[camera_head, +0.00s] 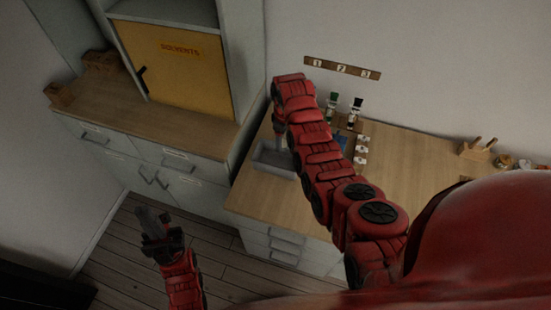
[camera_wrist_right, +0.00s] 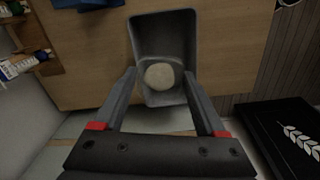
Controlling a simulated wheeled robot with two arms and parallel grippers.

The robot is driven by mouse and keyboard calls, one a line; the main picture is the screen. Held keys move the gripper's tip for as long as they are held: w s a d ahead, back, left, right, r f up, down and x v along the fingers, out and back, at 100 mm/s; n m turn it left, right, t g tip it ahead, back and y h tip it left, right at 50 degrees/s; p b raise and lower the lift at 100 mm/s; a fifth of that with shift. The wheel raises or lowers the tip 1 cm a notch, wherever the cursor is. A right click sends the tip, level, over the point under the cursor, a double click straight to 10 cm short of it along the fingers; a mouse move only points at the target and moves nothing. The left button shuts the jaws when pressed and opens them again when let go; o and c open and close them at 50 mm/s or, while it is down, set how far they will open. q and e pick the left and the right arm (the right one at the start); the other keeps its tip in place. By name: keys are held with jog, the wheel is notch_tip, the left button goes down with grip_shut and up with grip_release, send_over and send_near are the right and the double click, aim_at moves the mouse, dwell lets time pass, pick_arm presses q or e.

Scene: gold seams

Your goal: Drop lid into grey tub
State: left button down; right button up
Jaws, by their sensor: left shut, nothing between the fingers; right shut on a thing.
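The grey tub (camera_head: 268,158) stands on the wooden counter, partly covered by my right arm in the head view. In the right wrist view the tub (camera_wrist_right: 165,28) lies beyond the fingers. The pale round lid (camera_wrist_right: 159,76) shows between the fingertips of my right gripper (camera_wrist_right: 160,72), against the tub's opening. My right gripper is shut on the lid; its fingers stand wide apart around it. In the head view the right gripper is mostly hidden behind the arm. My left gripper (camera_head: 150,217) is shut and empty, low over the floor at the left.
A blue cloth-like thing (camera_wrist_right: 88,3) lies near the tub. Small bottles (camera_head: 356,106) stand at the back under a numbered rack (camera_head: 342,68). A yellow solvents cabinet (camera_head: 178,62) stands at the left. The counter's right half (camera_head: 415,150) is mostly clear.

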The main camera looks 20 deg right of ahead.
aim_at(284, 143)
notch_tip(284, 143, down, 5)
jog(key=shift+w+f+b, duration=0.1)
jog(key=shift+b, duration=1.1)
jog(key=o, duration=1.4)
jog(key=shift+d, duration=0.1)
jog(key=shift+r+b, duration=0.3)
jog(key=shift+r, duration=0.25)
notch_tip(284, 143, up, 4)
jog(key=shift+w+f+b, duration=0.1)
jog(key=shift+b, duration=0.8)
jog(key=shift+r+p, duration=3.85)
jog(key=shift+r, duration=2.4)
